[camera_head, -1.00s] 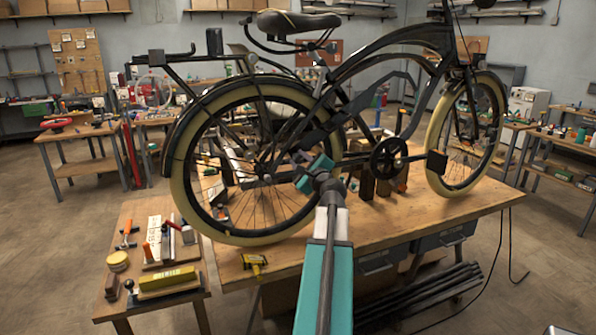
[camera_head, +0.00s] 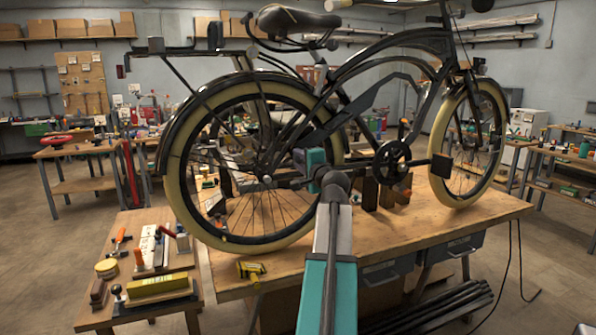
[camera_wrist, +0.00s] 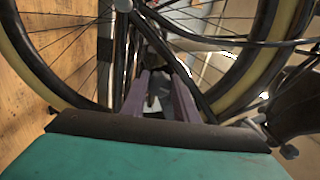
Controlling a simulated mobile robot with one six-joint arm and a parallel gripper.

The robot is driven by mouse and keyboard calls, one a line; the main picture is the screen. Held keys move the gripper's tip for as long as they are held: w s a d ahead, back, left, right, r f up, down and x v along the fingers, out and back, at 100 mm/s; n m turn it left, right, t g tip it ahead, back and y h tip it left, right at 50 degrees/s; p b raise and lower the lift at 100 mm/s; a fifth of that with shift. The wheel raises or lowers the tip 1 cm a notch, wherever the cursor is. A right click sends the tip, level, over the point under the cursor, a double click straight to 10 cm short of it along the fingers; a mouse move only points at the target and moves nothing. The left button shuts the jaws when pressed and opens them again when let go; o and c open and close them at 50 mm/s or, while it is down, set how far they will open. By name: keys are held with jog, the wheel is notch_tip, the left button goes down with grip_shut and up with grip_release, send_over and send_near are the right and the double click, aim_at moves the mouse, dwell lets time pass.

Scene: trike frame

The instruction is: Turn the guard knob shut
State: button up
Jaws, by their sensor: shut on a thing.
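The black bicycle (camera_head: 345,120) stands on the wooden bench (camera_head: 440,218), with its rear wheel to the left. My gripper (camera_head: 300,163) is in front of the rear wheel, between the hub and the crank. In the wrist view my two purplish fingers (camera_wrist: 158,98) are close together among the frame tubes and spokes. They are shut on a small greyish part (camera_wrist: 152,103), seemingly the guard knob, mostly hidden between them. Its turned angle cannot be read. In the head view my own gripper body hides this spot.
The crank and chainring (camera_head: 391,160) are just right of my gripper. The rear tyre (camera_head: 190,205) curves around on the left. A yellow tool (camera_head: 250,270) lies at the bench's front edge. A side table (camera_head: 135,255) with tools stands at the left.

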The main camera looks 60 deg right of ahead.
jog(key=shift+d+r+n+b, duration=0.1)
jog(key=shift+r+n+b, duration=0.05)
jog(key=shift+n+b, duration=0.9)
jog(key=o, duration=1.1)
jog(key=shift+w, duration=0.1)
jog(key=shift+c, duration=0.2)
jog(key=shift+s+a, duration=0.2)
jog(key=shift+s, duration=0.05)
jog(key=v, duration=1.3)
